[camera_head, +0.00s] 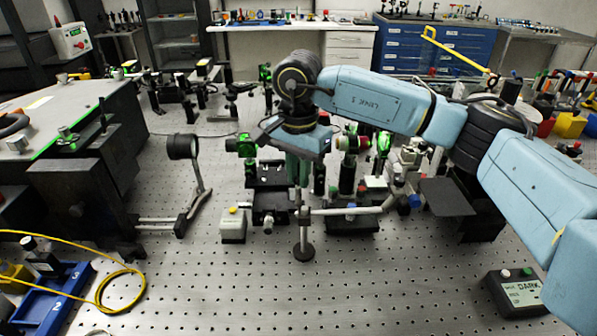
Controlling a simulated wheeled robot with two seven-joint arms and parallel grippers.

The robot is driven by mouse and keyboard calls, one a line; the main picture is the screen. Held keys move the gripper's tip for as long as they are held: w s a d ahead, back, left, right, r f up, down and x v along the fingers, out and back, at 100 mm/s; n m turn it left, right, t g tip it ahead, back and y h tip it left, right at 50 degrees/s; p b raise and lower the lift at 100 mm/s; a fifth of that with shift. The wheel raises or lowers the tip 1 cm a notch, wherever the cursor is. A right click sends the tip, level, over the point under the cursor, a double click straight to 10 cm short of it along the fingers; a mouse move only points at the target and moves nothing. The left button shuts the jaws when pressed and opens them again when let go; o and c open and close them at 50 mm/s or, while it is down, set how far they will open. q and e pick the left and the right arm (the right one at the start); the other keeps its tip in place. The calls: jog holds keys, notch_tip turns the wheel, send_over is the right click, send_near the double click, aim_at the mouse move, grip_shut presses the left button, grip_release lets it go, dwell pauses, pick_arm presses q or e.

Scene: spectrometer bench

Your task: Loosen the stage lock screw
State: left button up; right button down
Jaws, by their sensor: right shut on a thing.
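My right gripper (299,180) points straight down over the middle of the bench, at the end of the light blue arm from the right. Its fingers are shut at the stage hardware, on what appears to be the stage lock screw; the screw is too small and too covered to make out. A dark stage block (268,205) sits just left of the fingertips. A thin upright post (304,236) with a round black foot stands just below and in front of them. My left gripper is not in view.
A light horizontal rod (345,211) runs right from the post. A small pale box (233,226) stands to the left, and a round black lens holder (182,147) farther left. A blue tray (52,300) and yellow cable (105,292) lie front left. The front middle breadboard is clear.

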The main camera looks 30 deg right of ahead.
aim_at(298, 178)
jog(key=c, duration=1.4)
grip_release()
jog(key=shift+r, duration=0.4)
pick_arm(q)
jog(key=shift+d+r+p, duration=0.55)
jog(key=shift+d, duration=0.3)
pick_arm(e)
notch_tip(298, 178, up, 13)
jog(key=shift+f, duration=0.15)
